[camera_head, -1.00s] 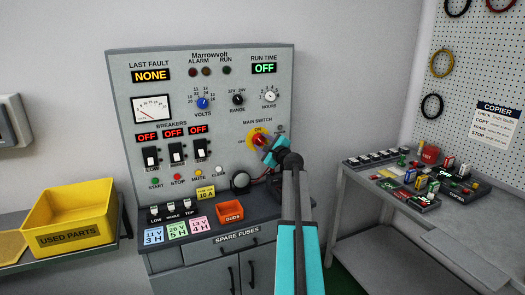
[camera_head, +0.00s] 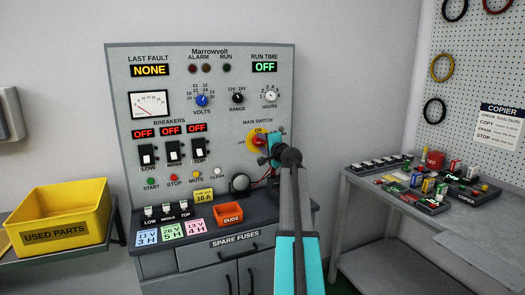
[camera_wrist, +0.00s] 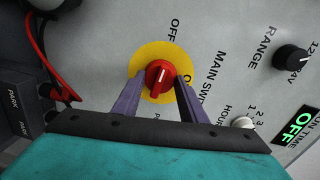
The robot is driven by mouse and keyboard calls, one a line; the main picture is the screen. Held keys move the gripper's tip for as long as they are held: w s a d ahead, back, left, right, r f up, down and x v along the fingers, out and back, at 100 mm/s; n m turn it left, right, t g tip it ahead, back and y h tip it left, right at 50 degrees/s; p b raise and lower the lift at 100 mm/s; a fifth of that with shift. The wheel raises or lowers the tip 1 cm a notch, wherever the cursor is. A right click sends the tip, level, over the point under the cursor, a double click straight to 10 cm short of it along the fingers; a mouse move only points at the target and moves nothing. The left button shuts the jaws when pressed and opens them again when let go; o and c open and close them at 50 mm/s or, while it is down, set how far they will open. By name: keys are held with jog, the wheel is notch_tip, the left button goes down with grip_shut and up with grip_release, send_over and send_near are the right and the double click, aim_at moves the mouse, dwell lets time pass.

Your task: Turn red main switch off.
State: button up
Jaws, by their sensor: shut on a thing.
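The red main switch (camera_head: 258,141) is a knob on a yellow disc at the lower right of the grey Marrowvolt panel (camera_head: 215,125). In the head view my gripper (camera_head: 266,147) covers its right part. In the wrist view the red knob (camera_wrist: 158,78) sits between the purple fingers of my gripper (camera_wrist: 159,90), which are shut on it. That view is turned, with the OFF label at the top. The knob's white mark points up in that picture, roughly towards OFF; the ON label is partly hidden by a finger.
An orange DUDS bin (camera_head: 229,212) stands on the ledge below. A yellow used parts bin (camera_head: 62,215) is at left. A side table (camera_head: 375,195) stands at right.

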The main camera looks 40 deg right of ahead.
jog(key=shift+w+a+n+b, duration=0.1)
jog(key=shift+n+b, duration=0.3)
jog(key=shift+n, duration=0.1)
jog(key=o, duration=1.1)
jog(key=shift+c, duration=0.2)
jog(key=v, duration=1.4)
jog(key=shift+b, duration=0.3)
